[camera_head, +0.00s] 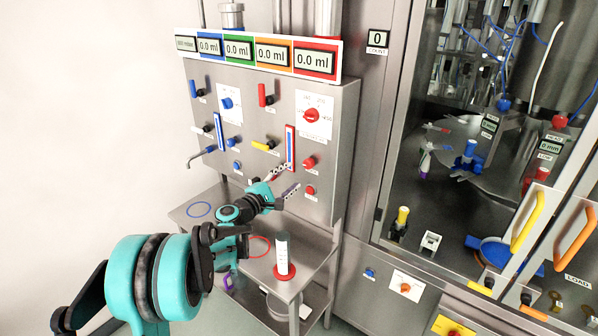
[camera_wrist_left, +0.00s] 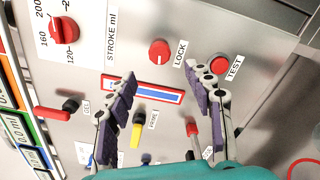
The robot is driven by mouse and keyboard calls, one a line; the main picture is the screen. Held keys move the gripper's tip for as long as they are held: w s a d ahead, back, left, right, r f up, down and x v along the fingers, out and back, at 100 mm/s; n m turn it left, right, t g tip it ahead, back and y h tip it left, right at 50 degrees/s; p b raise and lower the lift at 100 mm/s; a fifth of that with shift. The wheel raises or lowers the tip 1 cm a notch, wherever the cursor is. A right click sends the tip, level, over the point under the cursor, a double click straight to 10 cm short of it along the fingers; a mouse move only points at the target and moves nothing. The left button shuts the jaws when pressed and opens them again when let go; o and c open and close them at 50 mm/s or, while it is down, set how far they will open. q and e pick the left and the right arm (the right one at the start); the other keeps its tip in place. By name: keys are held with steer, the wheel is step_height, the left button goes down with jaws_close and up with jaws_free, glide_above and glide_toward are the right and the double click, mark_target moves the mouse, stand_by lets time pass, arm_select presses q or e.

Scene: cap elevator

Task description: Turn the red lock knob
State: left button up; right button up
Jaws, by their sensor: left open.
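My left gripper (camera_head: 286,181) is in front of the panel, just left of the knob and slightly lower. In the left wrist view the left gripper (camera_wrist_left: 160,72) is open and empty. The knob shows between and beyond its fingertips, apparently untouched. My right gripper is not in view.
The red TEST button (camera_wrist_left: 219,64) is close to the right fingertip. The red STROKE dial (camera_head: 311,115) is above the lock knob. A yellow lever (camera_wrist_left: 137,130) shows between the fingers. A white cylinder (camera_head: 282,255) stands on the shelf below.

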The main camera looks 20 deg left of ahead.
arm_select(q)
steer(key=v, duration=0.3)
steer(key=shift+s, duration=0.1)
stand_by(0.3)
steer(key=s+d+f+m+g+b, duration=0.1)
steer(key=s+d+m+g, duration=0.2)
steer(key=s+d+m, duration=0.35)
steer(key=s+d+f+m+g, duration=0.2)
steer(key=s+d+m+g, duration=0.15)
steer(key=s+d, duration=0.45)
steer(key=s+a+f+m+g+y, duration=0.1)
steer(key=s+a+f+m+y, duration=0.1)
steer(key=s, duration=0.9)
steer(key=s+a+f+m+g+y, duration=0.2)
steer(key=s+f+m+y, duration=0.2)
steer(key=s+f+m, duration=0.3)
steer(key=s+b, duration=0.1)
steer(key=s, duration=0.3)
